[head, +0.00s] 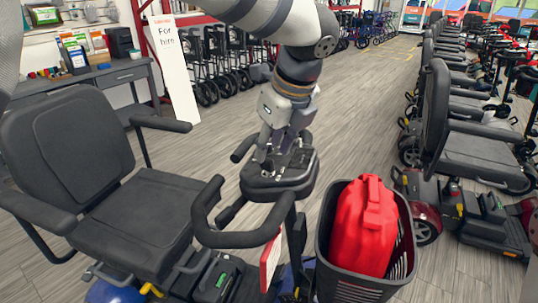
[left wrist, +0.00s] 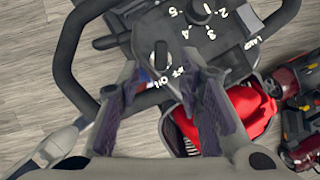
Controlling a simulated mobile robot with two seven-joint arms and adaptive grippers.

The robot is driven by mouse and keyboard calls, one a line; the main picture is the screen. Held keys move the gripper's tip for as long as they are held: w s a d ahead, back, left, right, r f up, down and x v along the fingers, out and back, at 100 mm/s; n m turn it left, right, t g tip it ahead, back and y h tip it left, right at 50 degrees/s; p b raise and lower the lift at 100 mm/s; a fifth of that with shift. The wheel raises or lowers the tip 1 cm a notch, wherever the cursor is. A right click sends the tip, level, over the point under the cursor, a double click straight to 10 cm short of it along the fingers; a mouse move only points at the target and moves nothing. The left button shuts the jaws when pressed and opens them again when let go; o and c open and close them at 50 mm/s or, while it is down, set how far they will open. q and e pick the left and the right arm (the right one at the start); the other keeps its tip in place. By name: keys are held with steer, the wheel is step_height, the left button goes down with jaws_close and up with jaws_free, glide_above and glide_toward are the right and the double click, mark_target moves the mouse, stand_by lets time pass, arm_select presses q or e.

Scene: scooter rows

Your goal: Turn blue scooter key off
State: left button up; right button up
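The blue scooter shows in the head view with its black seat (head: 150,215), a strip of blue body (head: 120,292) and a black tiller console (head: 283,178). My left gripper (head: 270,155) points down over the console. In the left wrist view its two fingers (left wrist: 163,115) are spread apart with a gap between them. The console (left wrist: 195,35) has a numbered dial and ON/OFF lettering. A small dark upright piece (left wrist: 161,53), apparently the key, is near that lettering, just beyond the fingertips. I cannot tell which way it is turned or whether a finger touches it.
The looped handlebar (head: 240,235) surrounds the console. More scooters (head: 470,160) line the right, a desk (head: 95,80) stands back left, and the wooden floor aisle (head: 370,120) is clear.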

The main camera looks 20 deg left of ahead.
mark_target(268, 159)
arm_select(q)
steer(key=x, duration=0.4)
steer(key=shift+f, duration=0.1)
jaws_close()
